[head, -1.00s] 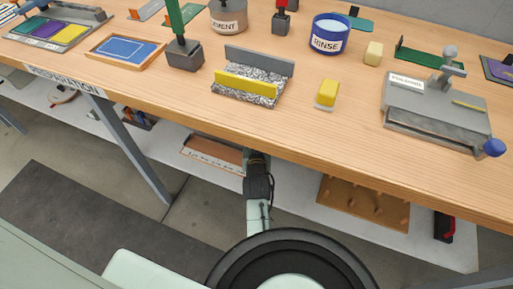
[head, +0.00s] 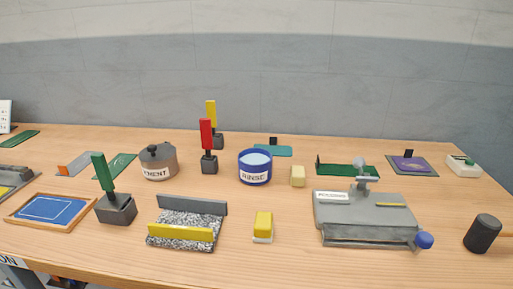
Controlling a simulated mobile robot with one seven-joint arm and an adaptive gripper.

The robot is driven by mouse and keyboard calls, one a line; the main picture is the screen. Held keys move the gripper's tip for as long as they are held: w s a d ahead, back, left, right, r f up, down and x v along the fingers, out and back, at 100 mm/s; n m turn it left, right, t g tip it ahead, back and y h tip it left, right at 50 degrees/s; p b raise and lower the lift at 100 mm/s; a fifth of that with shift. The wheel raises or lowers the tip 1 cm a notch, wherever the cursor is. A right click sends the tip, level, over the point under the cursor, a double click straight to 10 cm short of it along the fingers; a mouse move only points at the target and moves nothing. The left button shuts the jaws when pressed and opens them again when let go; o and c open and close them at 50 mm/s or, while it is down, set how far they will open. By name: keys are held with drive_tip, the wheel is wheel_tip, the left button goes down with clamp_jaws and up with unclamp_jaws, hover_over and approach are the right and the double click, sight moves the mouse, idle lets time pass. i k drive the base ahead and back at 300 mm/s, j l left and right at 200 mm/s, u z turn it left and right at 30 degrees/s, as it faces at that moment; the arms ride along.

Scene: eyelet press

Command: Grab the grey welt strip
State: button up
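I cannot single out the grey welt strip for certain. A long grey bar (head: 192,206) stands along the back of a speckled black-and-white block (head: 185,220) on the workbench, left of centre. A yellow bar (head: 181,233) lies along the block's front edge. Another small piece, with grey and orange sides (head: 78,163), lies farther back at the left. My gripper is not in view.
Right of the block are a yellow-topped eraser-like piece (head: 263,226) and a grey press (head: 367,215) with a blue knob. A rinse pot (head: 255,168), cement pot (head: 158,162) and green-handled tool (head: 112,195) stand around. The bench (head: 285,262) is clear at front centre.

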sight(171, 201)
drive_tip(key=k+l, duration=0.25)
drive_tip(key=k, duration=0.2)
drive_tip(key=k+l, duration=0.25)
drive_tip(key=k, duration=0.2)
